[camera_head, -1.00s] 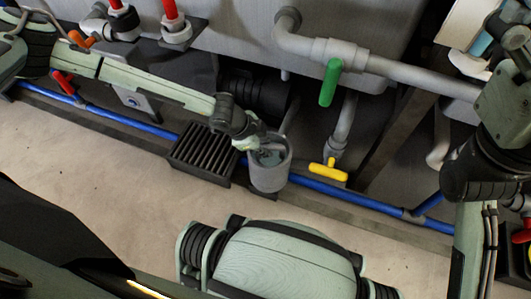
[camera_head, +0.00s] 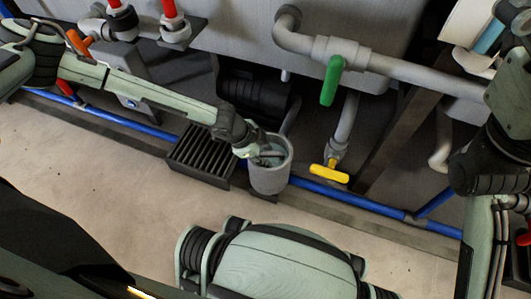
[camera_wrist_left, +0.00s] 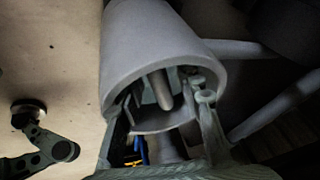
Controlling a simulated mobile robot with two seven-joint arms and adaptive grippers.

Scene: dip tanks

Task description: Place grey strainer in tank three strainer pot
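A grey strainer pot (camera_head: 269,180) stands on the floor beside the blue pipe in the head view. My left gripper (camera_head: 268,154) reaches into its mouth from the upper left. In the left wrist view the pot (camera_wrist_left: 160,40) fills the upper middle, its mouth toward the camera. The left gripper (camera_wrist_left: 163,105) shows there with its fingers spread apart at the mouth. A grey rod-like piece (camera_wrist_left: 161,90) shows between the fingers, with no clear finger contact. I cannot tell whether it is the strainer's handle; the pot's inside is dark. My right gripper is out of view.
A black slotted grate (camera_head: 201,156) lies left of the pot. A blue pipe (camera_head: 330,190) runs behind it, with a yellow valve handle (camera_head: 329,173) to the right. A green valve handle (camera_head: 331,80) hangs above. The floor (camera_head: 120,190) in front is clear.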

